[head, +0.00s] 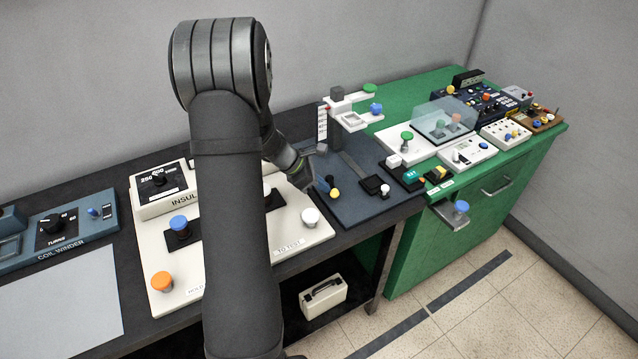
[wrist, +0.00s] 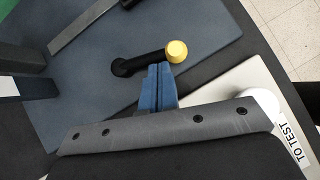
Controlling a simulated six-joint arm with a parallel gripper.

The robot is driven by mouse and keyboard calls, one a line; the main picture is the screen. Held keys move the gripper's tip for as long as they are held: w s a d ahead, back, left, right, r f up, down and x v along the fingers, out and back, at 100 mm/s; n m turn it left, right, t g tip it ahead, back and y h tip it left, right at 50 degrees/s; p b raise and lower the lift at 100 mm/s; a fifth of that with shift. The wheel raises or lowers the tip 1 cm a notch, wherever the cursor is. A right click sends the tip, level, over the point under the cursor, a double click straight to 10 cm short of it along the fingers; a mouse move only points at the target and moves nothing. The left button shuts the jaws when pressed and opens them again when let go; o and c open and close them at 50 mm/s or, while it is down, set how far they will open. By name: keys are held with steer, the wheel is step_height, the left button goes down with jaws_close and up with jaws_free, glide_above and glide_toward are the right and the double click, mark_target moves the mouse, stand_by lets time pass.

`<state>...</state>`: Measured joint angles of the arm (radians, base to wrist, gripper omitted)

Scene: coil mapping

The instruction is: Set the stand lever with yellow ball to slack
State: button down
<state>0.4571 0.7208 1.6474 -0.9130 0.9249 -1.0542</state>
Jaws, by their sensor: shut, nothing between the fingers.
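The stand lever is a short black arm (wrist: 140,62) ending in a yellow ball (wrist: 177,51), low over the blue-grey stand base (wrist: 215,25) in the wrist view. In the head view the yellow ball (head: 336,194) is near the base's front left. My gripper's blue fingers (wrist: 158,70) are shut together and empty. They show just below the lever arm, close to the ball; I cannot tell if they touch it. My gripper (head: 323,186) is left of the ball in the head view. No slack marking is readable.
A white panel marked TO TEST (head: 290,246) with a white knob (head: 311,216) lies left of the stand. A black slide with a white knob (head: 385,190) is right of the lever. The upright stand column (head: 348,118) rises behind. A green bench (head: 400,220) stands to the right.

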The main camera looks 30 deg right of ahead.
mark_target(334, 189)
steer(key=n, duration=0.1)
steer(key=s+d+n+t, duration=0.1)
steer(key=n+t, duration=0.1)
steer(key=shift+s+d+n, duration=0.25)
steer(key=shift+s+n, duration=0.05)
steer(key=shift+n, duration=0.1)
steer(key=n+t, duration=0.1)
steer(key=d+n+t, duration=0.1)
steer(key=shift+s+d+n, duration=0.15)
steer(key=shift+s+n, duration=0.15)
steer(key=shift+s+d+n+t, duration=0.1)
steer(key=shift+d+n+t, duration=0.4)
steer(key=shift+n+t, duration=0.3)
steer(key=shift+d, duration=0.45)
steer(key=a, duration=0.1)
steer(key=s+a, duration=0.1)
steer(key=a+r, duration=0.1)
steer(key=a, duration=0.1)
steer(key=shift+s+a+r, duration=0.1)
steer(key=shift+s, duration=0.25)
steer(key=v, duration=0.9)
steer(key=shift+s+r, duration=0.15)
steer(key=shift+r, duration=0.05)
